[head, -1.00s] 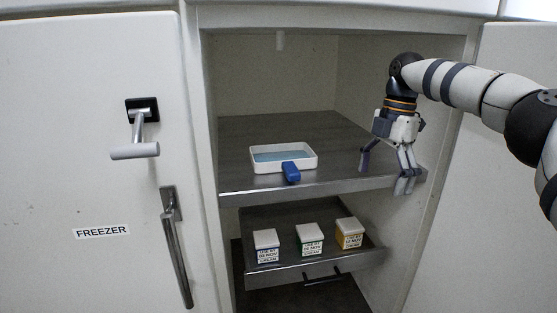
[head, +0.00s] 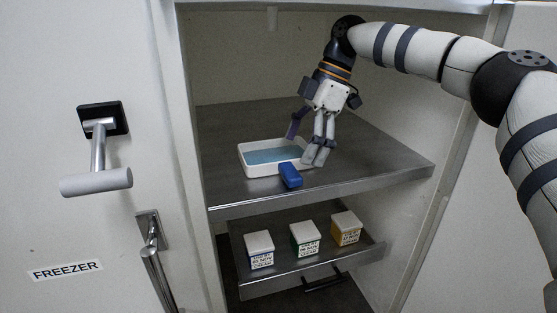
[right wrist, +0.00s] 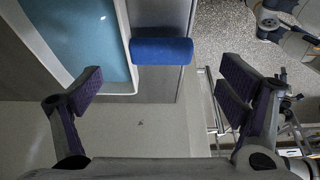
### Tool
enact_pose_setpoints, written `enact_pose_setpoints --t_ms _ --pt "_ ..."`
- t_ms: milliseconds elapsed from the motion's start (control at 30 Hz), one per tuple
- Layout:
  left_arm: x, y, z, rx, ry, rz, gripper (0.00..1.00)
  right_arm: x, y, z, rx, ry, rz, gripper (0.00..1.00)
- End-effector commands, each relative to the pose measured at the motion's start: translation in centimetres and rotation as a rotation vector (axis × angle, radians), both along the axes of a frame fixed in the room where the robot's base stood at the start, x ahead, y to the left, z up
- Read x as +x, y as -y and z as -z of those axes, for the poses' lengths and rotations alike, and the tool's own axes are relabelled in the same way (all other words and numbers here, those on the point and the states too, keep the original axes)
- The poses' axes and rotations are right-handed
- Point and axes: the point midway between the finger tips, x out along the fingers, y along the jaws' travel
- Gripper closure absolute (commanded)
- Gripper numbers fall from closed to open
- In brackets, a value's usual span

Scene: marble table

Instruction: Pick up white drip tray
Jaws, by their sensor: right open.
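The white drip tray (head: 247,167) sits on the upper grey shelf near its front edge, with blue liquid or a blue floor inside. A blue handle (head: 290,176) sticks out from its front side. My right gripper (head: 304,150) is open and empty at the tray's right side, fingers pointing down. In the right wrist view the gripper (right wrist: 163,90) has its fingers wide apart, with the blue handle (right wrist: 161,51) ahead between them and the tray's white rim (right wrist: 122,88) at the left. I cannot tell whether a finger touches the tray. My left gripper is not in view.
The upper shelf (head: 385,170) is bare to the right of and behind the tray. A lower pulled-out shelf (head: 290,277) holds three small labelled boxes. Cabinet walls close in both sides. A freezer door with a grey handle (head: 97,182) stands at left.

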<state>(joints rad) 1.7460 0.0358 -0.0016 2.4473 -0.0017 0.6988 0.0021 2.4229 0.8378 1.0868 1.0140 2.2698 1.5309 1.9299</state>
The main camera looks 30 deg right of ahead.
Motion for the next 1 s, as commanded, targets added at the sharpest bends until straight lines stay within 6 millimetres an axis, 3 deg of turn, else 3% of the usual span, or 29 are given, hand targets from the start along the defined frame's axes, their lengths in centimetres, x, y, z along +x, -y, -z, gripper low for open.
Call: enact_pose_setpoints --t_ms 233,500,733,1000 --pt "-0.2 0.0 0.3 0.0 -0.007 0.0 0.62 0.3 -1.7 4.2 0.0 -0.006 -0.002 0.11" --pt "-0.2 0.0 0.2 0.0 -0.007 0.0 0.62 0.4 -1.9 4.6 0.0 -0.001 -0.002 0.11" --pt "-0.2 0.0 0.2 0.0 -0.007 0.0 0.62 0.4 -1.8 4.6 -0.001 -0.002 -0.002 0.63" --pt "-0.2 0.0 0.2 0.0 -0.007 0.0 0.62 0.4 -1.8 4.5 0.0 -0.001 -0.001 0.66"
